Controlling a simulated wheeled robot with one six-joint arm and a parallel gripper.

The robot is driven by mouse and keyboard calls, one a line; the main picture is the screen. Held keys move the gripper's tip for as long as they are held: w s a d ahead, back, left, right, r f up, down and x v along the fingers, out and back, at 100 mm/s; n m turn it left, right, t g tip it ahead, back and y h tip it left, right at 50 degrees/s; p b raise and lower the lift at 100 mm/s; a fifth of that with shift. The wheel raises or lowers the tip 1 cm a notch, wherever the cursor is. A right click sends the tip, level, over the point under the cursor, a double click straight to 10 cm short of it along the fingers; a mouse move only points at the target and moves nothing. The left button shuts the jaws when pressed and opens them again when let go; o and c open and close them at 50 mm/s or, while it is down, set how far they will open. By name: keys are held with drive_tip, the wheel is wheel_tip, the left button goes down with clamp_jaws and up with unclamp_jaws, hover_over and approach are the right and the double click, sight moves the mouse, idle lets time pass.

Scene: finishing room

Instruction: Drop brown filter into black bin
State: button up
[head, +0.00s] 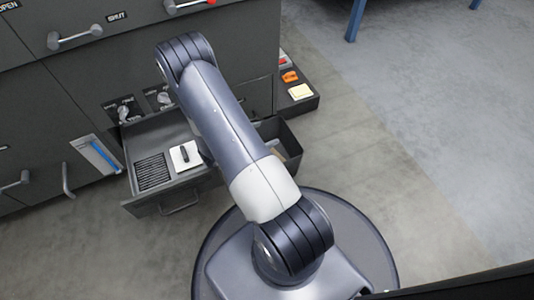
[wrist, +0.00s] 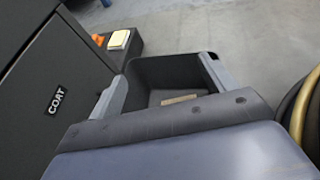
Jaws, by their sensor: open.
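The black bin (head: 291,132) stands on the floor at the right end of the open drawer in the head view. It also shows in the wrist view (wrist: 163,70), its opening facing me. A flat tan-brown piece, seemingly the brown filter (wrist: 180,99), lies low inside the bin, partly hidden by my wrist's edge. My gripper (wrist: 163,72) is open, with one grey finger at each side of the bin's opening and nothing between them. In the head view my gripper is hidden behind my arm.
An open drawer (head: 181,197) holds a white pad (head: 177,163) with a dark item and a black grille (head: 153,172). Orange (head: 290,76) and cream (head: 300,91) items sit on a dark ledge. A yellowish hose (wrist: 294,112) curves at right. Floor to the right is clear.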

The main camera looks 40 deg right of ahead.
drive_tip(key=p+v, duration=0.2)
drive_tip(key=v, duration=0.6)
drive_tip(key=shift+a+p, duration=0.25)
drive_tip(key=shift+p, duration=0.05)
drive_tip(key=shift+d, duration=0.1)
drive_tip(key=b+x, duration=0.4)
drive_tip(key=x, duration=0.6)
drive_tip(key=shift+d+r+p, duration=0.15)
drive_tip(key=shift+r+p, duration=0.65)
drive_tip(key=shift+r, duration=0.35)
drive_tip(key=shift+d+r+p, duration=0.15)
drive_tip(key=shift+r+p, duration=0.6)
drive_tip(key=shift+r, duration=0.4)
drive_tip(key=shift+f, duration=0.1)
